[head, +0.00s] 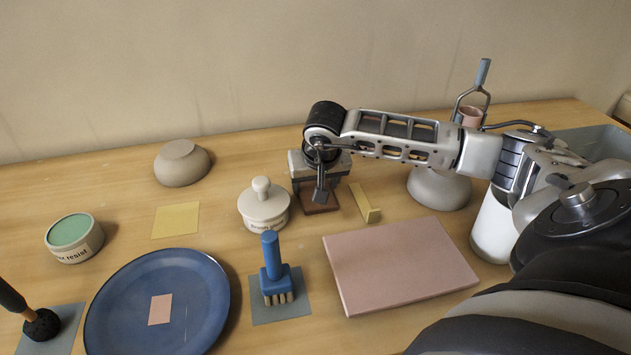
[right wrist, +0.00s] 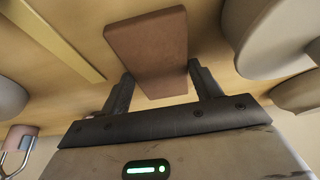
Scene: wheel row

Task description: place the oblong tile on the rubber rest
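The oblong tile (head: 321,202) is a reddish-brown flat block under my right gripper (head: 319,186), towards the back of the table. In the right wrist view the tile (right wrist: 150,45) sits between the two fingertips of my right gripper (right wrist: 160,70), with a finger against each side and no clear gap. I cannot tell whether the tile touches the table. I cannot tell for certain which thing is the rubber rest; flat pieces in view are a yellow square (head: 176,220), a grey mat (head: 262,315) under a blue brush, and a small pink patch (head: 160,309) on the plate. My left gripper is not in view.
A blue plate (head: 195,300) lies front left, near a green-topped tub (head: 75,240). A lidded pot (head: 264,208) and a yellow L-shaped piece (head: 366,205) flank the tile.

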